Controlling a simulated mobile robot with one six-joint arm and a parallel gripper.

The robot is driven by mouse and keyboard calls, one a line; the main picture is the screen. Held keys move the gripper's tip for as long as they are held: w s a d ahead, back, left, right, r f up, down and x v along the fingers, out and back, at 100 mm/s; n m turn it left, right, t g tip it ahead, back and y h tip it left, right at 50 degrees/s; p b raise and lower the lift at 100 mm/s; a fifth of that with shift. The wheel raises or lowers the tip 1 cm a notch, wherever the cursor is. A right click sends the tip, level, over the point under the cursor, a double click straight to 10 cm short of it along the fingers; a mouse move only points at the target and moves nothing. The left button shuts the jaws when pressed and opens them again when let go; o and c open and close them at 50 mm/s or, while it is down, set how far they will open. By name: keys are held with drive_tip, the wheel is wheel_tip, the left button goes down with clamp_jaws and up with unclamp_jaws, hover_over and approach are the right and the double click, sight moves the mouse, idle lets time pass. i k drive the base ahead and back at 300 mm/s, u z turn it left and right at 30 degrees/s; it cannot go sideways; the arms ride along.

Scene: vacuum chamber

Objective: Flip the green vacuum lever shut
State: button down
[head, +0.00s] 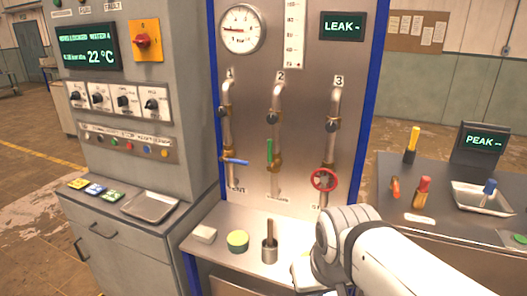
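The green lever (269,151) is on the pipe marked 2, in the middle of the steel panel (306,110). Its handle stands upright, in line with the pipe (276,103). My white arm (385,255) enters from the lower right, and its rounded joint is below and to the right of the lever, apart from it in the picture. My gripper's fingers do not show.
A blue lever (235,161) lies level on pipe 1, left of the green one. A red handwheel (324,180) is on pipe 3.

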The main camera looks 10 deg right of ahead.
sight(270, 151)
drive_tip(key=z, duration=1.95)
drive_tip(key=k, duration=0.95)
drive_tip(key=u, duration=1.5)
drive_tip(key=i, duration=1)
drive_tip(key=u, duration=0.05)
